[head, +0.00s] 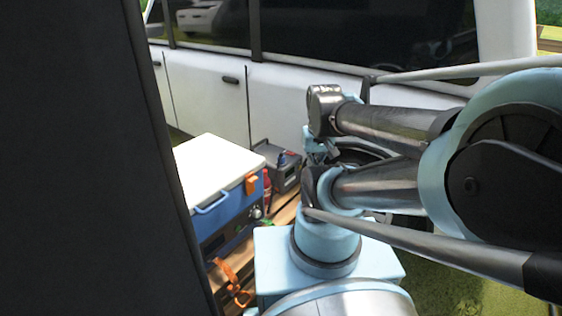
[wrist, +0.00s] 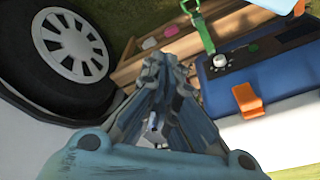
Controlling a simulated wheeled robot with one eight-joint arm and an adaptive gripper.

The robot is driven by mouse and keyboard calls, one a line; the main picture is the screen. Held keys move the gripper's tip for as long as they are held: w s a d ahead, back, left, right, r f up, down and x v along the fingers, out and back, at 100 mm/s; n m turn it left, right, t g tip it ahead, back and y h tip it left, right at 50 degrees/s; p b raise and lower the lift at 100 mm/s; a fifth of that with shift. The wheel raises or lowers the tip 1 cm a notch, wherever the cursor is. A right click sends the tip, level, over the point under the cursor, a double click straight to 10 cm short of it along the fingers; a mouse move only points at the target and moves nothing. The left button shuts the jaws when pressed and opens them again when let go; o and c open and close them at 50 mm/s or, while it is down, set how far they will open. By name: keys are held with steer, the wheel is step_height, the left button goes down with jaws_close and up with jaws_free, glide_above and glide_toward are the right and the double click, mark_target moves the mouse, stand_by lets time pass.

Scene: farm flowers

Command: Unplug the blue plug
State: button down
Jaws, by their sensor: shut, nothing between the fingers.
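My gripper (wrist: 165,62) is in the middle of the wrist view, its fingers together and empty at the tips. In the head view, a small blue piece (head: 283,158) shows on top of a dark grey box (head: 284,178) beside the van. It may be the blue plug, but it is too small to tell. In the wrist view, a small blue and white piece (wrist: 154,124) shows in the gap between my finger links. I cannot tell what it is. My arm covers much of the area right of the box in the head view.
A blue cooler (head: 222,222) with a white lid stands left of the box. It also shows in the wrist view, with an orange latch (wrist: 247,99). A green strap (wrist: 200,28) and wooden planks (wrist: 135,62) lie near it. A van wheel (wrist: 70,45) is close on the left.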

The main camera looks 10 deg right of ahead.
steer(key=c, duration=2.3)
jaws_free()
steer(key=o, duration=0.9)
steer(key=shift+s+r, duration=0.4)
steer(key=shift+o, duration=0.9)
steer(key=shift+w+r, duration=0.2)
steer(key=shift+w, duration=0.1)
steer(key=w+a+r+m+g, duration=0.1)
steer(key=w+m, duration=0.1)
steer(key=w, duration=0.7)
steer(key=w+a+r+m, duration=0.1)
steer(key=w+r+m, duration=0.15)
steer(key=w, duration=0.65)
steer(key=w+a+f+m, duration=0.1)
steer(key=w+f, duration=0.3)
steer(key=w, duration=0.1)
steer(key=w+a+f+m, duration=0.1)
steer(key=w+f+m, duration=0.1)
steer(key=w+f, duration=0.2)
steer(key=w+a+f+m+g, duration=0.1)
steer(key=w+f, duration=0.2)
steer(key=w, duration=0.4)
steer(key=shift+w+a+f+m, duration=0.25)
steer(key=shift+w+a+f, duration=0.1)
steer(key=shift+a+f, duration=0.05)
steer(key=shift+w+a+f, duration=0.1)
steer(key=shift+w+f, duration=0.25)
steer(key=shift+f, duration=0.1)
